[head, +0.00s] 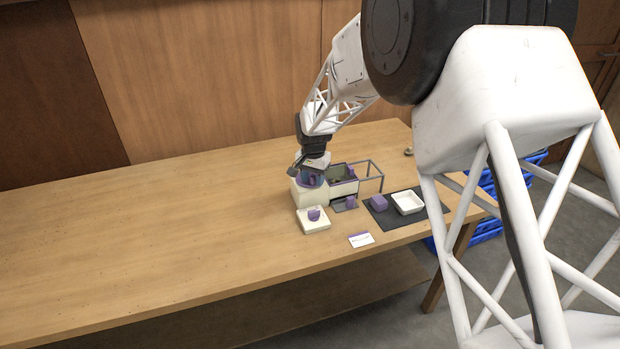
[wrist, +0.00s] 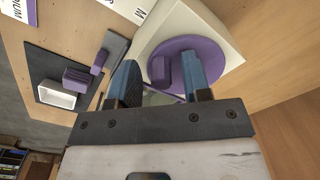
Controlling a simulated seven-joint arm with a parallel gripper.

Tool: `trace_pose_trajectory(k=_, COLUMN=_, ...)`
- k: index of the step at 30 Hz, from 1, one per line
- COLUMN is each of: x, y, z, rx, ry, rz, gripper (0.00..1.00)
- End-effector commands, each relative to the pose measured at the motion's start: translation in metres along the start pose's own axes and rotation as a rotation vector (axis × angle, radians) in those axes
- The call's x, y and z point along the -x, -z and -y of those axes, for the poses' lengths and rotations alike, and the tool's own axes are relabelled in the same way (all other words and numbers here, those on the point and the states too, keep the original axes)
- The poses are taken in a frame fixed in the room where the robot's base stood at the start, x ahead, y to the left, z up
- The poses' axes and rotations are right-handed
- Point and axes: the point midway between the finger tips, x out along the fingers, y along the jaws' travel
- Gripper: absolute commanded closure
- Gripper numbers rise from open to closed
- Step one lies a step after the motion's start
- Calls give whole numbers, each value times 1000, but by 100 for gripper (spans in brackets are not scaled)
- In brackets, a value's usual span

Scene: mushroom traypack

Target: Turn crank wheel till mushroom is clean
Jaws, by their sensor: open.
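The purple crank wheel (wrist: 205,47) with its upright purple handle (wrist: 160,72) lies flat on a cream box (wrist: 233,52). In the head view the wheel (head: 311,181) is partly hidden under my gripper (head: 313,170). In the wrist view my gripper (wrist: 159,65) is open, with its blue fingers over the wheel. The handle shows between the fingers; I cannot tell whether either finger touches it. I cannot make out the mushroom.
A purple-trimmed bin (head: 345,188) and a grey frame (head: 371,177) stand right of the crank box. A smaller cream box (head: 313,226) with a purple knob stands in front. A white tray (head: 408,202) and purple block (head: 379,203) are farther right. The table's left is clear.

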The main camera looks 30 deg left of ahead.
Motion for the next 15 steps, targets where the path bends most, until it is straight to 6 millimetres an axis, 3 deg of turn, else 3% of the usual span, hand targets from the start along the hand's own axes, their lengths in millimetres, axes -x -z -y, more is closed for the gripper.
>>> trace_pose_trajectory(k=15, x=30, y=0, z=0, rx=0, ry=1, rz=-2, gripper=56)
